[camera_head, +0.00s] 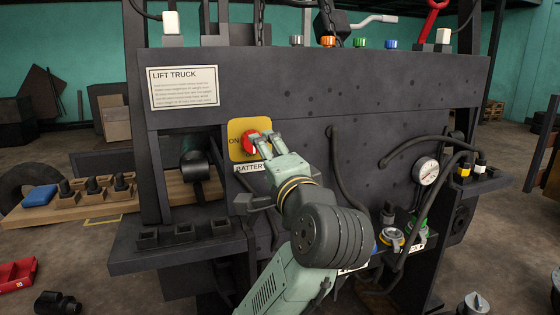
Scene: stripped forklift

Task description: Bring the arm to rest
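My arm reaches up from the bottom middle of the head view. My gripper (262,144) is at the red rotary knob (248,144) on the yellow battery switch plate (237,128). Its fingers are at the right side of the knob and cover part of it. The fingertips look spread, but I cannot tell whether they touch or hold the knob. The word "ON" shows at the knob's left, and a "BATTERY" label below is partly hidden by my gripper.
The dark forklift panel (320,90) stands close behind my gripper. Hoses and a pressure gauge (426,171) are at the right. A shelf with empty sockets (185,232) juts out at lower left.

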